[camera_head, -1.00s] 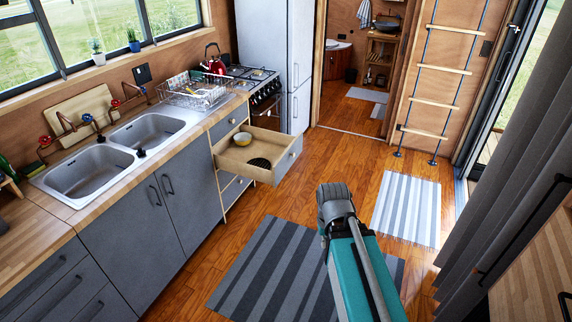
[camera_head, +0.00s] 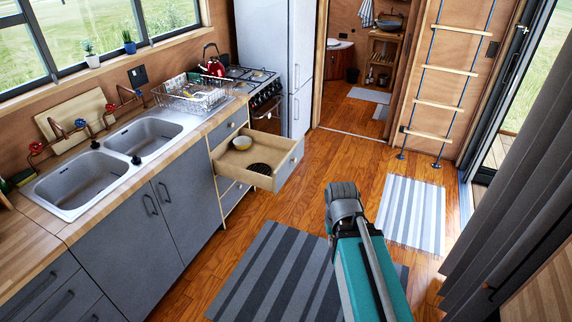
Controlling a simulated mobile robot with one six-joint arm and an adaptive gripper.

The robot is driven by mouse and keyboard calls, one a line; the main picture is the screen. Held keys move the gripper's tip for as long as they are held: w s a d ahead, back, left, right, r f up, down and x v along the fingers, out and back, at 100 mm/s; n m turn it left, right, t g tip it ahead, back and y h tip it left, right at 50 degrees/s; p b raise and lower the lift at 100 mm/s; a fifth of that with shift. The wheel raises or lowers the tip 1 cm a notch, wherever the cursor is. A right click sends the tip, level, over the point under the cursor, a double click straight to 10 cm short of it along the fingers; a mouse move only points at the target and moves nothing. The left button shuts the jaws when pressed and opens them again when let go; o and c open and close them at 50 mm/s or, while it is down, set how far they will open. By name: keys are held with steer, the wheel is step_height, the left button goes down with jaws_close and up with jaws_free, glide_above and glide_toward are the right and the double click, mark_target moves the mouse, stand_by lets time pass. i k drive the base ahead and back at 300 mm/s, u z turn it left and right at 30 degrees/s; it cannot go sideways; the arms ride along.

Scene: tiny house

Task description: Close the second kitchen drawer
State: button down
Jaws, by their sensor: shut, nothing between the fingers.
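The second kitchen drawer (camera_head: 288,165) is pulled far out from the narrow grey cabinet between the sink unit and the stove. My gripper's fingers do not show; only a teal link and a grey joint do.
A dark striped rug (camera_head: 270,275) covers the wooden floor before the cabinets. A light striped mat (camera_head: 412,212) lies to the right, below a ladder (camera_head: 440,90). The stove (camera_head: 265,100) stands behind the drawer. Grey curtains (camera_head: 510,215) hang at the right. Floor around the drawer is free.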

mark_target(282, 155)
steer(key=z, duration=0.35)
steer(key=i, duration=1.2)
steer(key=u, duration=0.05)
